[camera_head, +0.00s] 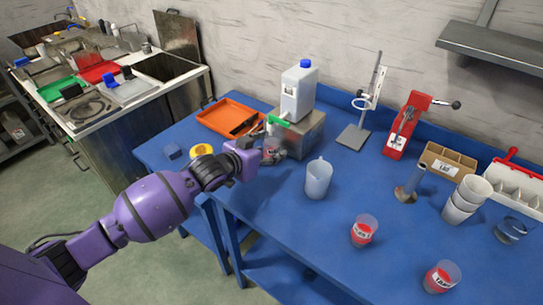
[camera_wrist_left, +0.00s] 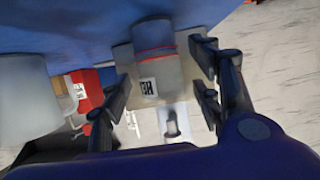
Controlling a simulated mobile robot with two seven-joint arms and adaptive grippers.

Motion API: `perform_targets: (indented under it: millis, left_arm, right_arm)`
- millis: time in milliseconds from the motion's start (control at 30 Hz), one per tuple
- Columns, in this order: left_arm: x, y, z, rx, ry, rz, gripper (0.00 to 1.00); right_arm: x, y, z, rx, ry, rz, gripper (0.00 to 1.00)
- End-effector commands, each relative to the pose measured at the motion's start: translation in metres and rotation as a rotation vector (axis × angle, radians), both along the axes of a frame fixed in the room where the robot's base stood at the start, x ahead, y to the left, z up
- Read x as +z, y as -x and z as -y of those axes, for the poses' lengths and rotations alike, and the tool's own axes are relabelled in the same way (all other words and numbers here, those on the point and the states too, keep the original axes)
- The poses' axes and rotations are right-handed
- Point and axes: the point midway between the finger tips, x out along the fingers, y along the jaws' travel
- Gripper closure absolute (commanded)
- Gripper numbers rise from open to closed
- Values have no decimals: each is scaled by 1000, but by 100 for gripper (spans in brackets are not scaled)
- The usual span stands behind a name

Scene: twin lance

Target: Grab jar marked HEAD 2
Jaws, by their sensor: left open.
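A small clear jar with reddish contents (camera_head: 272,152) stands on the blue table, in front of the steel block under the white jug. My left gripper (camera_head: 256,152) is open, level with the table, right beside this jar and partly hiding it. In the left wrist view, the jar (camera_wrist_left: 154,62) with a red band and a white label sits between the two open fingers (camera_wrist_left: 160,88). The label's print is too small to read surely. Two similar jars with red contents stand at the front: one mid-table (camera_head: 364,231), one nearer the edge (camera_head: 441,277). My right gripper is not seen.
The white jug with blue cap (camera_head: 300,92) stands on the steel block (camera_head: 305,134), its green tap near my gripper. An orange tray (camera_head: 222,116), yellow ring (camera_head: 201,150) and white pitcher (camera_head: 318,179) are close by. A stand (camera_head: 358,130) and red press (camera_head: 404,125) are farther right.

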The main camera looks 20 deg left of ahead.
Motion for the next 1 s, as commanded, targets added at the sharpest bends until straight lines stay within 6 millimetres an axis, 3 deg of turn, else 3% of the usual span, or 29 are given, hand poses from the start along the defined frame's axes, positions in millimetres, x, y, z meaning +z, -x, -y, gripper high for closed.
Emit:
perform_targets:
  millis: [133,367,800,1000]
  left_arm:
    - [-5,-14,4,1,-1,1,42]
    - [-6,-15,4,1,-1,1,42]
    - [-6,-15,4,1,-1,1,96]
    - [-5,-15,4,1,-1,1,96]
  right_arm:
    - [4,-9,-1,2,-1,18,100]
    - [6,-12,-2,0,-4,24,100]
    - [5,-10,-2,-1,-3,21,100]
    - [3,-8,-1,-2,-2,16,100]
